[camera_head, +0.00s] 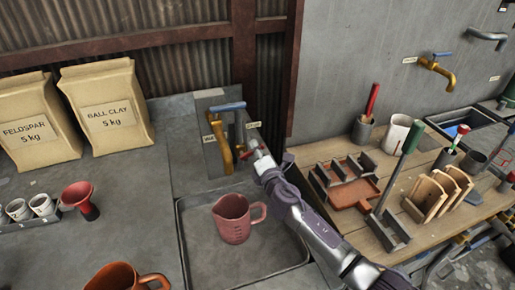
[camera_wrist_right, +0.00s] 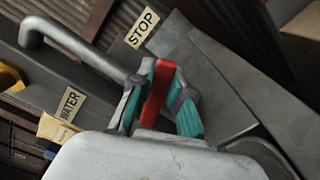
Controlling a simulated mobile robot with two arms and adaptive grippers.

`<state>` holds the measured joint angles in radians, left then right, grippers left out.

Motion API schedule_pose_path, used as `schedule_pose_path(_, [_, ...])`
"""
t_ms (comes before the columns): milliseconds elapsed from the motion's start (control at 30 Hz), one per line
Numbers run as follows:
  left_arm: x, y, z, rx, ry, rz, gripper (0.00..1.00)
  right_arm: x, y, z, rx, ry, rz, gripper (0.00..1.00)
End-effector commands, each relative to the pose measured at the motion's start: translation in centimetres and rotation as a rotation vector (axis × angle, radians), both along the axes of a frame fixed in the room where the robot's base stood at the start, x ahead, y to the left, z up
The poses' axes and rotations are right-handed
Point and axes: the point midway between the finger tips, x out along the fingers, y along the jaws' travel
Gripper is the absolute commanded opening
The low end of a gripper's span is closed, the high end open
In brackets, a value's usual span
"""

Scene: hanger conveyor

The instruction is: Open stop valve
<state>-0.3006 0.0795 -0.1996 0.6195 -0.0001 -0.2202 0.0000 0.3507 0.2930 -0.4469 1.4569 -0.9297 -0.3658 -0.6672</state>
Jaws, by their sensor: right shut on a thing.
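The stop valve's red handle (camera_wrist_right: 157,88) is between the teal-padded fingers of my right gripper (camera_wrist_right: 163,98) in the wrist view. The gripper is shut on it. A grey bent pipe (camera_wrist_right: 75,45) runs to the valve, and a STOP label (camera_wrist_right: 141,28) is on the panel beside it. In the head view my right gripper (camera_head: 259,156) reaches the panel below a small label (camera_head: 253,125); it hides most of the valve. My left gripper is in neither view.
A brass water tap (camera_head: 222,152) with a blue lever (camera_head: 228,106) is just left of the valve. A red measuring jug (camera_head: 233,222) stands in the shallow tray (camera_head: 183,240) below. A crowded wooden bench (camera_head: 375,225) is at right.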

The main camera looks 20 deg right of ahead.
Motion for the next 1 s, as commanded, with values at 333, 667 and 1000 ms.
schedule_pose_path(333, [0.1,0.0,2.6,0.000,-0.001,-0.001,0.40,0.0,0.8,1.6,-0.335,-0.010,0.000,0.00])
schedule_pose_path(667, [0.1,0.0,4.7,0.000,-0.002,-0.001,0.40,-0.1,2.0,2.4,-0.648,-0.020,0.000,0.00])
schedule_pose_path(1000, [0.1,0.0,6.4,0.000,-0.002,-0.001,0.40,-0.1,3.1,2.8,-0.917,-0.030,0.001,0.00])
